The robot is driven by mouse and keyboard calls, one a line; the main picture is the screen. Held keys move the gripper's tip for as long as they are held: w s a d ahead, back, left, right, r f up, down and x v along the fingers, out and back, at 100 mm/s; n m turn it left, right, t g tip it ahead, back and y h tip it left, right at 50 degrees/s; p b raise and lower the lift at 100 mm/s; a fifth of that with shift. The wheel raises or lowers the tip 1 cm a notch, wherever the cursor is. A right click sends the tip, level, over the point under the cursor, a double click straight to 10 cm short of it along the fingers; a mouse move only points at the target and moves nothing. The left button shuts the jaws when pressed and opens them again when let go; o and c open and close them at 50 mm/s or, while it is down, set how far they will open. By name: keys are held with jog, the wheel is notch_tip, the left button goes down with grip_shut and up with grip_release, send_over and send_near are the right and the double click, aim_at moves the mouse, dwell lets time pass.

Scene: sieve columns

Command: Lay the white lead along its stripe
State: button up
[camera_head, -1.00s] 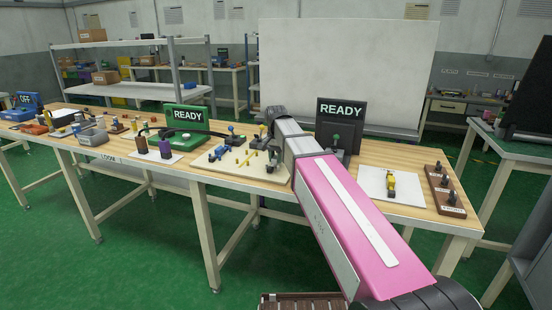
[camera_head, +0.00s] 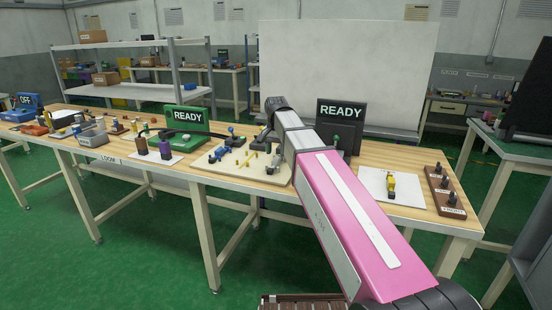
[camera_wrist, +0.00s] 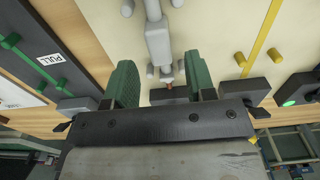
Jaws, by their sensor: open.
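My gripper (camera_wrist: 159,75) shows in the wrist view with its two green fingers apart. It is over a beige board (camera_wrist: 215,20). A pale grey-white piece (camera_wrist: 158,40), which looks like part of the white lead, runs down from the top edge toward the gap between the fingers. Small grey pegs stand on both sides of it. A small reddish tip shows at its lower end, close to the gripper body. I cannot tell whether the fingers touch it. In the head view the board (camera_head: 232,171) stands on the bench, and my arm hides the gripper.
In the wrist view a yellow strip (camera_wrist: 262,35) lies right and a green bar (camera_wrist: 30,62) left, beside a PULL label (camera_wrist: 50,59). In the head view a green READY box (camera_head: 187,118) stands left of the board and a dark READY panel (camera_head: 342,109) behind my arm.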

aim_at(276, 158)
notch_tip(276, 158, up, 8)
jog(key=shift+r, duration=0.2)
dwell(0.4)
